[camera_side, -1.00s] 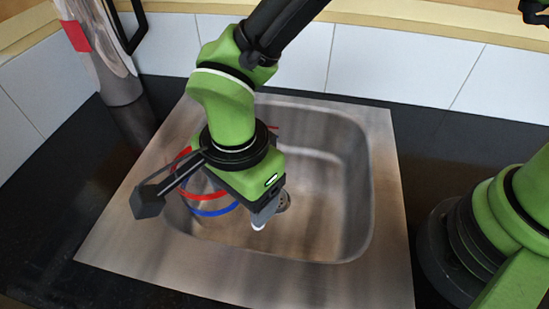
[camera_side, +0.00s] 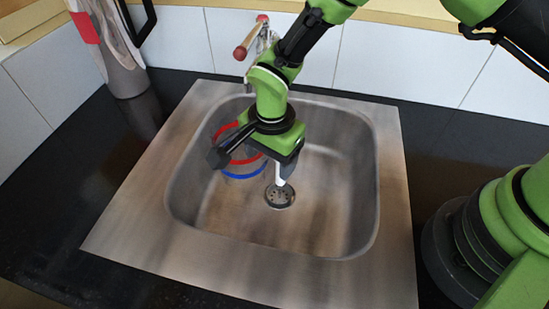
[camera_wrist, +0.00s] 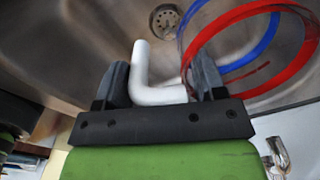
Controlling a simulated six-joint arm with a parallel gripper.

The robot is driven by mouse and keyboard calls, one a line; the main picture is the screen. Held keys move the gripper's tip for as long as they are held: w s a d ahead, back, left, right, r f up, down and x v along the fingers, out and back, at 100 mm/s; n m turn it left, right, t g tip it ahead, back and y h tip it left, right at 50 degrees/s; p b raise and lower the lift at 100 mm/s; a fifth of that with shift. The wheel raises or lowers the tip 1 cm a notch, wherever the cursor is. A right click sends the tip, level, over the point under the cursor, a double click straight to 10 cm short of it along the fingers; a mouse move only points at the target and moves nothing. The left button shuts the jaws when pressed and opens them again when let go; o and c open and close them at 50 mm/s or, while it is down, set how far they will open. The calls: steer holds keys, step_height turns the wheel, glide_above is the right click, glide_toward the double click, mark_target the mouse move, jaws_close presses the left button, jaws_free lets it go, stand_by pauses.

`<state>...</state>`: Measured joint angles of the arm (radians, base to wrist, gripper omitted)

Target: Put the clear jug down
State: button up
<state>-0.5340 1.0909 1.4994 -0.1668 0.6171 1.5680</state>
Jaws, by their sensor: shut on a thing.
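The clear jug (camera_side: 243,176) is see-through, with a red band, a blue band and a white handle. In the side view it is over the left back part of the steel sink (camera_side: 130,235), partly hidden by my gripper (camera_side: 282,165). I cannot tell whether its base touches the sink. In the wrist view, my gripper (camera_wrist: 163,80) has the white handle (camera_wrist: 143,75) between its dark fingers. The jug's red and blue bands (camera_wrist: 272,38) show at the right.
The drain (camera_side: 279,196) lies in the sink floor, in front of the jug. A tap with red ends (camera_side: 241,53) stands at the back wall. A grey and white pitcher (camera_side: 122,65) is at the back left. The front and right of the basin are clear.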

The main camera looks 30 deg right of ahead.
step_height(320, 180, down, 8)
steer(key=w+d, duration=0.4)
steer(key=w+d+f, duration=0.1)
steer(key=shift+w+d, duration=0.3)
steer(key=shift+d, duration=0.05)
steer(key=shift+f, duration=0.2)
steer(key=o, duration=1.2)
steer(key=shift+o, duration=0.2)
